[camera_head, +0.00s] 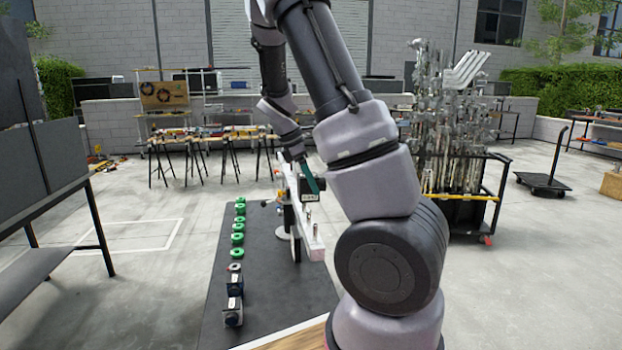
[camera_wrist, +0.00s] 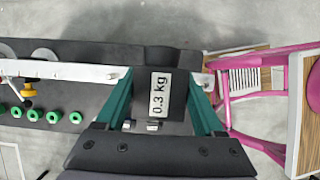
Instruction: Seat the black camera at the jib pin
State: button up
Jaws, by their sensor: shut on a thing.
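The black camera (camera_wrist: 172,84) is a dark block with a white "0.3 kg" label, between the green fingers of my gripper (camera_wrist: 160,100) in the wrist view. My gripper (camera_head: 306,178) is shut on it. In the head view the black camera (camera_head: 310,195) hangs above the white jib beam (camera_head: 311,240). The jib (camera_wrist: 75,71) also runs across the wrist view, beyond the held camera. A small metal pin (camera_head: 308,214) stands on the beam just below the camera in the head view. The camera's underside is hidden, and I cannot tell whether it touches the pin.
Several green rings (camera_head: 238,225) lie in a row on the dark bench top (camera_head: 265,285), left of the jib. Two dark blocks with blue parts (camera_head: 234,312) sit at its near end. A pink-framed cart (camera_wrist: 280,80) stands at right in the wrist view.

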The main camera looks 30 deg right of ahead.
aim_at(298, 180)
jog(key=shift+f, duration=3.95)
jog(key=o, duration=1)
jog(key=shift+c, duration=0.2)
jog(key=v, duration=1)
jog(key=shift+a+r, duration=0.15)
jog(key=shift+r, duration=0.2)
